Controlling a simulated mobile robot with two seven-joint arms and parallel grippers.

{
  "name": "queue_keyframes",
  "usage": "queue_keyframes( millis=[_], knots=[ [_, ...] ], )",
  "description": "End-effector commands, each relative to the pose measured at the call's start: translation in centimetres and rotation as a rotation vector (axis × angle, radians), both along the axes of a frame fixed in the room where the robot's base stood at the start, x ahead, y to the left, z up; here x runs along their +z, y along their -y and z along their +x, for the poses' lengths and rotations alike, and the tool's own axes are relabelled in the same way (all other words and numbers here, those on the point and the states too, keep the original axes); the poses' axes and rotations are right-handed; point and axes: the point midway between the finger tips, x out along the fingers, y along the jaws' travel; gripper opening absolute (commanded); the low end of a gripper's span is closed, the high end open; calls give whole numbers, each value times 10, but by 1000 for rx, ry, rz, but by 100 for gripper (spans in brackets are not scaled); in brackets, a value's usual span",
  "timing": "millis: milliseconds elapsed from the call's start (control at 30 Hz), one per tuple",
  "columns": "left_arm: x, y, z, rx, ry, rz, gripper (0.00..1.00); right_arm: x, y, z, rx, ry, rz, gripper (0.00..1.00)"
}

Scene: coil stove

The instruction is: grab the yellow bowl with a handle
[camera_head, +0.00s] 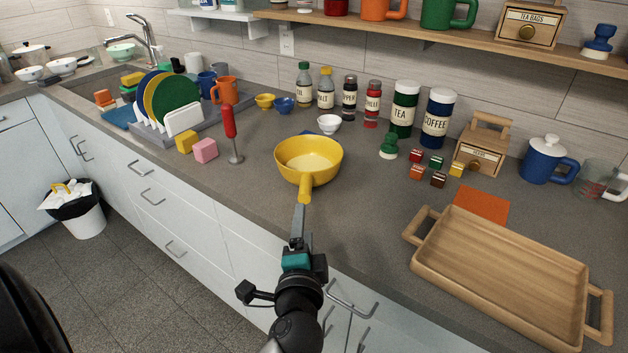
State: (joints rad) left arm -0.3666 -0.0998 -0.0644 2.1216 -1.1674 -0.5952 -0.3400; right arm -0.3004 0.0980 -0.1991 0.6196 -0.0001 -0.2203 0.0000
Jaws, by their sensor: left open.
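The yellow bowl with a handle (309,158) stands upright on the grey counter, near its front edge. Its short yellow handle (305,188) points toward me. My left gripper (301,207) is at the end of the handle, its fingers seen edge-on and pointing at the bowl. It is open. I cannot tell whether the handle tip lies between the fingers or just beyond them. My right gripper is not in view.
A wooden tray (460,285) lies at the right. A red-handled utensil (230,122) and yellow and pink blocks (205,150) are left of the bowl. A small white bowl (329,124) and jars stand behind. Counter between bowl and tray is clear.

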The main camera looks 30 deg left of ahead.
Motion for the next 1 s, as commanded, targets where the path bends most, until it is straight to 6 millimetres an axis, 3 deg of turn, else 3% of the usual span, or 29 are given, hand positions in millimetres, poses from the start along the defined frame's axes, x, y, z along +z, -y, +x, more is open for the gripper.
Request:
queue_keyframes(
  millis=[300,500,767,1000],
  knots=[
    [-3,-25,48,-4,4,7,69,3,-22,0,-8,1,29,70],
    [-7,-40,74,-4,4,7,69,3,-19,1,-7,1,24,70],
    [-10,-47,87,-6,2,6,69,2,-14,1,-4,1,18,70],
    [-14,-63,114,-5,4,8,69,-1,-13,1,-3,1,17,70]
  ],
)
